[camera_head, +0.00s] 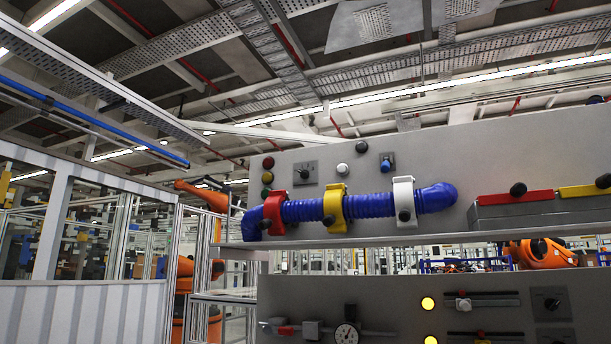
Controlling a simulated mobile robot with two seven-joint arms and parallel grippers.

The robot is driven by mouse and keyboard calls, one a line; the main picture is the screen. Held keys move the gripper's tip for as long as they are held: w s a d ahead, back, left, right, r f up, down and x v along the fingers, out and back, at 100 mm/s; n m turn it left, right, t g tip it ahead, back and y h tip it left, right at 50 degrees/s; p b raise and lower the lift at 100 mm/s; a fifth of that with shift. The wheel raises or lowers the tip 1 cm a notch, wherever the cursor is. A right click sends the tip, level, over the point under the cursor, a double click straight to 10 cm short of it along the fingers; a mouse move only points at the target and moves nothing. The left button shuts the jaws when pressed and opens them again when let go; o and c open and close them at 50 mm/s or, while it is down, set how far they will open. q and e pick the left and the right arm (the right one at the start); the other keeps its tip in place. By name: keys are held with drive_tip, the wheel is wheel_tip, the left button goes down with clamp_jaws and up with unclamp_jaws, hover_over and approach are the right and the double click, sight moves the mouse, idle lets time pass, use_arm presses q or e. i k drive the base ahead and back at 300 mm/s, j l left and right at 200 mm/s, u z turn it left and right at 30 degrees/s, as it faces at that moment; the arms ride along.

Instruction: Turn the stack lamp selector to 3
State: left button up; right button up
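A small rotary selector (304,172) with a dark knob on a square grey plate sits on the upper grey panel. It is just right of a vertical stack of red, yellow and green lamps (267,178). I take it for the stack lamp selector from its place beside the lamps. Its markings and pointer position are too small to read. Another rotary selector (551,303) is on the lower panel at the right; its markings are also unreadable. Neither of my grippers is in view.
A blue corrugated hose (372,205) with red, yellow and white clamps crosses the upper panel below the selector. A white button (343,169) and a blue knob (386,164) are to its right. A shelf edge (400,240) projects below. A pale barrier (80,312) stands at left.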

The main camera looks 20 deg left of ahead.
sight(304, 174)
drive_tip(key=i+j, duration=0.15)
drive_tip(key=j, duration=0.25)
drive_tip(key=i+j+u, duration=0.15)
drive_tip(key=j, duration=0.2)
drive_tip(key=i+j, duration=0.25)
drive_tip(key=i+j+u, duration=0.15)
drive_tip(key=j, duration=0.35)
